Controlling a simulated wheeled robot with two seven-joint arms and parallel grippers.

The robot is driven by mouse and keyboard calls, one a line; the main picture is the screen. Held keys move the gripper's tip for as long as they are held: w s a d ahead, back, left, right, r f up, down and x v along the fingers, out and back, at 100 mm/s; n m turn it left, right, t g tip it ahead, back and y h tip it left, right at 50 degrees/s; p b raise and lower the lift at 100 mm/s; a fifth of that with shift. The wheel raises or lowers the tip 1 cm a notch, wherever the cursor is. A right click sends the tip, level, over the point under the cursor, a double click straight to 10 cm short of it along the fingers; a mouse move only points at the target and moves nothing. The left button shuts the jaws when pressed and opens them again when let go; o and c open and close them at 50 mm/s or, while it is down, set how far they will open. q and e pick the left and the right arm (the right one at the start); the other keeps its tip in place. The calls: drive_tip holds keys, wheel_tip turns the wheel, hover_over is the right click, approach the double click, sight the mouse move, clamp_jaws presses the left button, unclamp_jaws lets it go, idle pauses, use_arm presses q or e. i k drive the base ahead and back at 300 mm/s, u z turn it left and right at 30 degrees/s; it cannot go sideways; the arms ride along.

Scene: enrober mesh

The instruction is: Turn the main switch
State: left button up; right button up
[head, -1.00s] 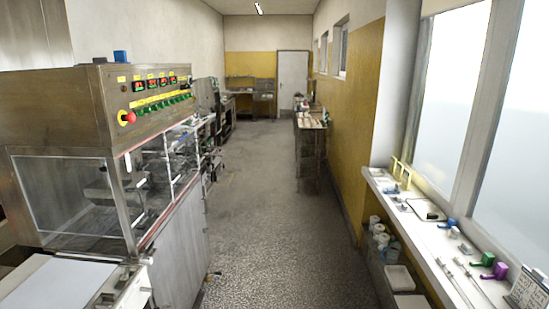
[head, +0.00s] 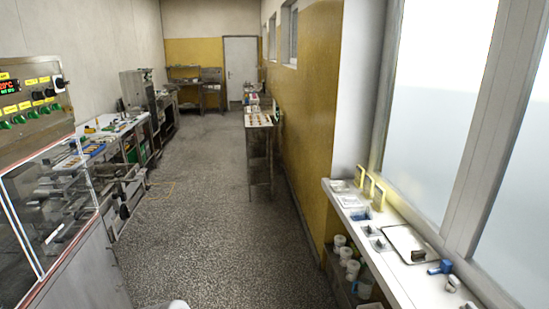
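The machine's control panel (head: 30,95) is at the left edge of the head view, cut off by the frame. It carries a lit display (head: 9,86), a row of green knobs (head: 32,114) and several black knobs above them. A larger black rotary switch (head: 60,83) sits on a pale plate at the panel's right end; I cannot tell from here whether it is the main switch or how it is set. Neither of my grippers is in view.
A glass guard (head: 50,205) closes the machine's side below the panel. The speckled floor (head: 200,220) is clear down the aisle. A narrow table (head: 259,120) stands along the yellow wall. A white window shelf (head: 390,243) with a tray (head: 408,243) runs along the right.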

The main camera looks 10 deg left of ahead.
sight(60, 83)
drive_tip(key=u, duration=0.25)
drive_tip(key=i, duration=1.95)
drive_tip(key=u, duration=1.9)
drive_tip(key=i, duration=0.95)
drive_tip(key=u, duration=0.8)
